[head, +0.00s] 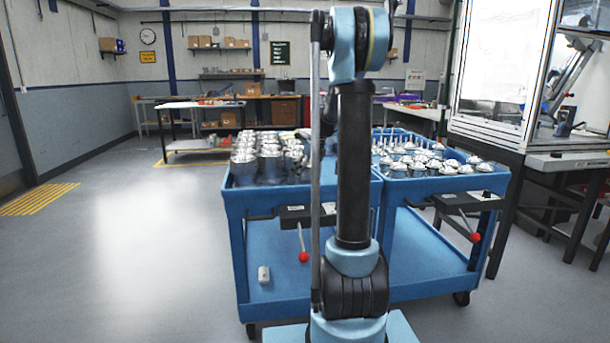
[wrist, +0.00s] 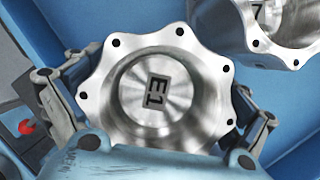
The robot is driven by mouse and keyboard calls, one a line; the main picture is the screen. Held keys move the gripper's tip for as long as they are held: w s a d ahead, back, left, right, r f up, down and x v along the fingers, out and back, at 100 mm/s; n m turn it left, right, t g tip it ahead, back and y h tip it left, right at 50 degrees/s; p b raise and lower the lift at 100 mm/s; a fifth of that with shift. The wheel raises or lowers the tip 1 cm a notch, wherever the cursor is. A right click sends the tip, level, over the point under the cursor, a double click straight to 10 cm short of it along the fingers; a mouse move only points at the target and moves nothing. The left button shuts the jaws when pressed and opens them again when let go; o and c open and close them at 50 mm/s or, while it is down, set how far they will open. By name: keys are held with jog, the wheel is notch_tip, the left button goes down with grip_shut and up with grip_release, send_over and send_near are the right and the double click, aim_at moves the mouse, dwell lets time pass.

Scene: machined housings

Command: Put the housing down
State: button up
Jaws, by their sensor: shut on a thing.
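A shiny metal housing (wrist: 195,108) with a scalloped, holed flange and a dark "E1" plate inside its round cavity fills the middle of the wrist view. My gripper (wrist: 150,110) is shut on it, with one finger at its left side and one at its right. Blue surface shows behind the housing; I cannot tell whether its base touches it. A second metal housing (wrist: 235,38) with a "7" on its plate is at the upper right, close to the held one. In the head view my arm hides the gripper and the held housing.
The left blue cart (head: 240,205) carries several metal housings (head: 243,165) on top. A second blue cart (head: 450,190) beside it holds several silver parts (head: 435,163). A framed machine enclosure (head: 505,60) stands at the right. The floor at the left is clear.

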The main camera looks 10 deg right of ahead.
jog(key=o, duration=1.5)
jog(key=v, duration=1.2)
jog(key=s+a+f+n, duration=0.25)
jog(key=s+n, duration=0.55)
jog(key=s, duration=0.6)
jog(key=s+f+n+h, duration=0.1)
jog(key=s+f+n, duration=0.5)
jog(key=s, duration=0.3)
jog(key=s+f+n+h, duration=0.1)
jog(key=s+f+n, duration=0.5)
jog(key=s, duration=0.3)
jog(key=s+a+f+n+g+h, duration=0.1)
jog(key=s+f+n, duration=0.5)
jog(key=s, duration=0.4)
jog(key=shift+s+f+n, duration=0.1)
jog(key=shift+f+n, duration=0.15)
jog(key=shift+n, duration=0.35)
